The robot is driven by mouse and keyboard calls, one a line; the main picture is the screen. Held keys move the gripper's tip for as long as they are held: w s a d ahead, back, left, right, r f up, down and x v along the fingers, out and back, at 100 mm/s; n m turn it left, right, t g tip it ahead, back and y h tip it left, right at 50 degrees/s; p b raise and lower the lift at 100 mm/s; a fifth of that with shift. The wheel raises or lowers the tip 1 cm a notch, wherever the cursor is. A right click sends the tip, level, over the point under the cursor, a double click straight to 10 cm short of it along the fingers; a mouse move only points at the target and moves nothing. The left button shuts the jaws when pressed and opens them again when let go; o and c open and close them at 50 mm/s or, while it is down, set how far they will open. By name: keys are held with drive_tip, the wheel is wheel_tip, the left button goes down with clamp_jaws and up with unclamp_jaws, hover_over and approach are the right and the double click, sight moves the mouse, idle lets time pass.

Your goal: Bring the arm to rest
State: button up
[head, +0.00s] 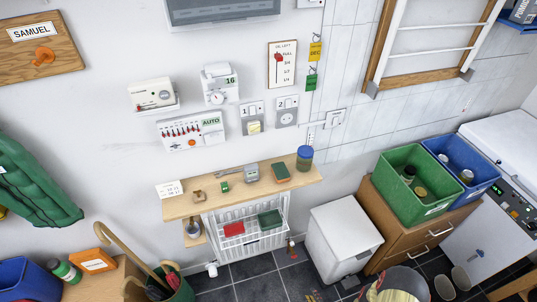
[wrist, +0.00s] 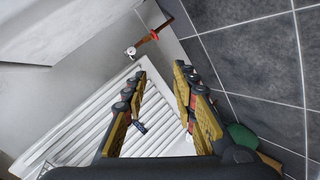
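In the wrist view my gripper (wrist: 161,72) points down with its two black and yellow fingers spread apart. Nothing is held between the fingertips. Behind the fingers are a white slatted radiator (wrist: 82,118) and dark floor tiles (wrist: 255,60). A small dark item (wrist: 138,127) shows between the fingers, low in the gap; I cannot tell what it is. My gripper cannot be made out in the head view. The radiator (head: 268,238) stands there under a wooden shelf (head: 213,203).
The shelf carries a blue-lidded jar (head: 305,158) and small items. A white bin (head: 345,239) stands right of the radiator, beside a wooden cabinet (head: 385,210) with a green crate (head: 398,203) and blue crate (head: 477,185). An umbrella stand (head: 177,288) is lower left. Dark floor lies between.

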drive_tip(key=s+d+f+m+g+h, duration=0.1)
drive_tip(key=s+d+f+m+g, duration=0.4)
drive_tip(key=w+d+r+m+g+h+b, duration=0.1)
drive_tip(key=w+d+r+m+g+h, duration=0.15)
drive_tip(key=d+r+g, duration=0.35)
drive_tip(key=w+d+r+m+g+b, duration=0.1)
drive_tip(key=w+d+r+m, duration=0.1)
drive_tip(key=r, duration=0.8)
drive_tip(key=w+d+r+m+g+b, duration=0.1)
drive_tip(key=d+r+m, duration=0.15)
drive_tip(key=r, duration=0.65)
drive_tip(key=w+d+r+m+b, duration=0.1)
drive_tip(key=w+r+m+b, duration=0.1)
drive_tip(key=r, duration=0.8)
drive_tip(key=s+a+r+m+b, duration=0.1)
drive_tip(key=a+r+m, duration=0.15)
drive_tip(key=r, duration=0.85)
drive_tip(key=s+a+r+m+b, duration=0.15)
drive_tip(key=a+r, duration=0.25)
drive_tip(key=r, duration=0.7)
drive_tip(key=s+a+r+n+t+b, duration=0.1)
drive_tip(key=s+a+r+t+b, duration=0.2)
drive_tip(key=r, duration=0.9)
drive_tip(key=s+a+r+n+t+b, duration=0.1)
drive_tip(key=s+a+r+t+b, duration=0.3)
drive_tip(key=s+a+r, duration=0.4)
wheel_tip(320, 180, up, 4)
drive_tip(key=shift+a+r, duration=0.1)
drive_tip(key=shift+a, duration=1)
